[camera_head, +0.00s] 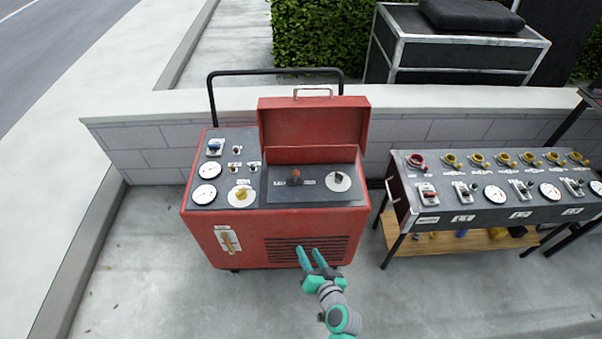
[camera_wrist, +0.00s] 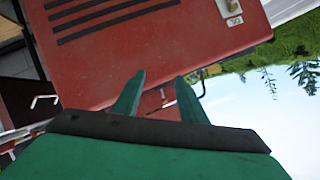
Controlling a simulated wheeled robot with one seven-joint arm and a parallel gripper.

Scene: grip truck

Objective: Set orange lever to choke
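The orange lever (camera_head: 295,174) stands on the dark top panel of the red machine (camera_head: 290,232), under its raised red lid (camera_head: 314,124). White labels lie on both sides of the lever, too small to read. My gripper (camera_head: 312,250) is in front of the machine's vented front face, lower than the top panel and apart from the lever. In the wrist view its two green fingers (camera_wrist: 158,92) are spread with nothing between them. The red machine (camera_wrist: 150,55) fills the upper part of that view; the lever is not seen there.
A round dial with a dark knob (camera_head: 339,180) sits right of the lever. The left panel holds gauges, switches and a yellow knob (camera_head: 241,195). A black handle (camera_head: 275,72) rises behind the machine. A second control bench (camera_head: 470,205) stands close on the right. Pavement in front is clear.

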